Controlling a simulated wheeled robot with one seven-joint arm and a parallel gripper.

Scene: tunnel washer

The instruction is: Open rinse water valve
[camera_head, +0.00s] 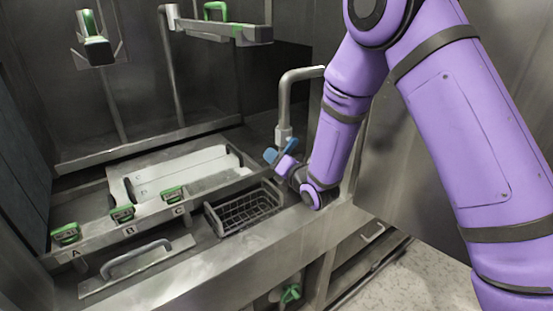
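A metal pipe (284,112) bends down at the right of the washer's counter. A small blue part (271,155), which looks like a valve handle, shows at the pipe's lower end. My gripper (284,165) is at the end of the purple arm, right at the blue part. The fingers are small and partly hidden, so I cannot tell if they touch or hold it. No label for the rinse water valve can be read.
Several green clips (122,213) stand along a rail marked A, B and C. A wire basket (245,210) sits just left of my wrist. A lid with a bar handle (137,258) lies front left. A green valve (290,293) is below the counter. Metal walls stand behind.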

